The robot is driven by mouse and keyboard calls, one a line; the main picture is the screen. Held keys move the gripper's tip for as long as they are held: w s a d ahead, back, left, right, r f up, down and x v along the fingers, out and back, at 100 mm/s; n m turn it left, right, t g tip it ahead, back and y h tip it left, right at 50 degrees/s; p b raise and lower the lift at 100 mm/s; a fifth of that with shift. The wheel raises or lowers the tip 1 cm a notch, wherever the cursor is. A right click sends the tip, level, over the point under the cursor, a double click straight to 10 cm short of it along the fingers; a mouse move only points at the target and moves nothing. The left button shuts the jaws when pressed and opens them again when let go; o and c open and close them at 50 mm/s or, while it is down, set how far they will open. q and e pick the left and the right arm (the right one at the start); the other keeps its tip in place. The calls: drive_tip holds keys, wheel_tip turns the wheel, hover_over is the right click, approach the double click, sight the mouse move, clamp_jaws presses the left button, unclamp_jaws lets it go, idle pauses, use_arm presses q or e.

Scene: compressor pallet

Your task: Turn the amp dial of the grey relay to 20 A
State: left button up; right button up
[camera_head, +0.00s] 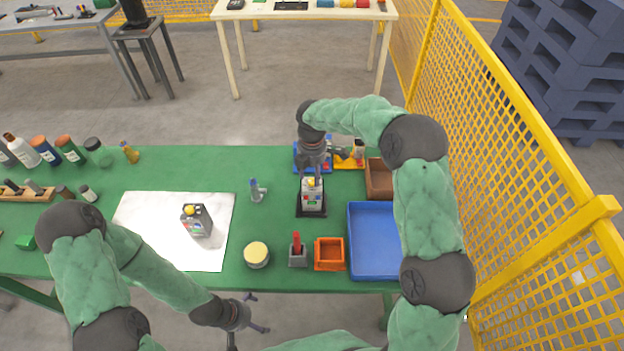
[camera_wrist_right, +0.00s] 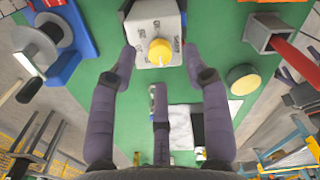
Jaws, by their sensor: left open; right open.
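A grey relay (camera_head: 312,197) stands on a black base right of the middle of the green table. Its yellow amp dial (camera_wrist_right: 160,51) faces up in the right wrist view, with dark markings around it that I cannot read for certain. A pale pointer line shows on the dial's lower part in that view. My right gripper (camera_wrist_right: 160,62) is open, with fingers on either side of the dial and no clear contact. In the head view, the right gripper (camera_head: 312,172) is over the relay's top. My left gripper (camera_head: 250,312) is open and empty off the table's front edge.
A second grey relay (camera_head: 196,221) stands on a white sheet (camera_head: 150,236) at the left. A yellow-lidded tin (camera_head: 257,254), a red-handled tool (camera_head: 297,243), an orange bin (camera_head: 329,254) and a blue tray (camera_head: 374,272) stand in front and to the right.

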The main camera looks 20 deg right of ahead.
sight(312, 182)
drive_tip(key=shift+f, duration=1.25)
drive_tip(key=shift+c, duration=0.2)
clamp_jaws()
drive_tip(key=shift+m, duration=0.3)
